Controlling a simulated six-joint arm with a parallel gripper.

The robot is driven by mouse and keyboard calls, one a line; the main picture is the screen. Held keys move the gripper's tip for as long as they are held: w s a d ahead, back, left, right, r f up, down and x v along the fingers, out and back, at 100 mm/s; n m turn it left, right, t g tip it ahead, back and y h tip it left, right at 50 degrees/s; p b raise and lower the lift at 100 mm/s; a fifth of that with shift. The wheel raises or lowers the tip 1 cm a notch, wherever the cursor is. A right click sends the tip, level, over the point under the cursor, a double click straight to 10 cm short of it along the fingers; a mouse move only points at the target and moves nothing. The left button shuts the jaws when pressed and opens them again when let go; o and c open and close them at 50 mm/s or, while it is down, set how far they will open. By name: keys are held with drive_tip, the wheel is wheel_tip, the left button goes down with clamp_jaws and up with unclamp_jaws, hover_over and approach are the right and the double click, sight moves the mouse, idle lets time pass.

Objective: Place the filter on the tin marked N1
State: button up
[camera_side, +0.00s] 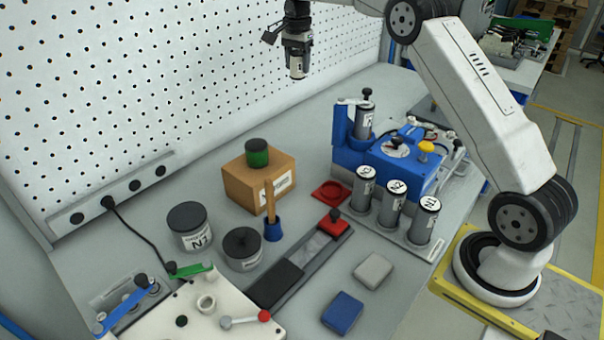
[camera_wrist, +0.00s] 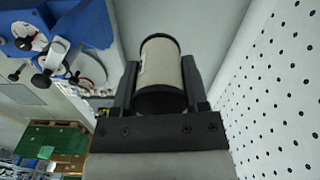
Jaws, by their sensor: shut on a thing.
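My gripper (camera_side: 297,42) is high in front of the pegboard, pointing down. It is shut on a filter (camera_side: 298,67), a pale cylinder with dark ends that hangs roughly upright. In the wrist view the filter (camera_wrist: 160,65) sits between the two black fingers of my gripper (camera_wrist: 158,88).
A cardboard box (camera_side: 243,186) with a green-black cylinder (camera_side: 257,153) stands behind the tin. A dark knobbed tin (camera_side: 243,258) and a wooden-handled tool (camera_side: 270,205) stand nearby. Several labelled canisters (camera_side: 392,208) and a blue machine (camera_side: 400,165) are at right. The pegboard (camera_side: 130,90) rises behind.

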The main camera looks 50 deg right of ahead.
drive_tip(key=s+a+n, duration=0.2)
drive_tip(key=s+a, duration=0.1)
drive_tip(key=a, duration=0.9)
drive_tip(key=s+a+n, duration=0.2)
drive_tip(key=s+a, duration=0.2)
drive_tip(key=a, duration=0.8)
drive_tip(key=s+a+n, duration=0.3)
drive_tip(key=s+a, duration=0.8)
wheel_tip(320, 180, down, 5)
drive_tip(key=shift+f, duration=0.15)
hover_over(196, 222)
drive_tip(key=shift+f, duration=4.65)
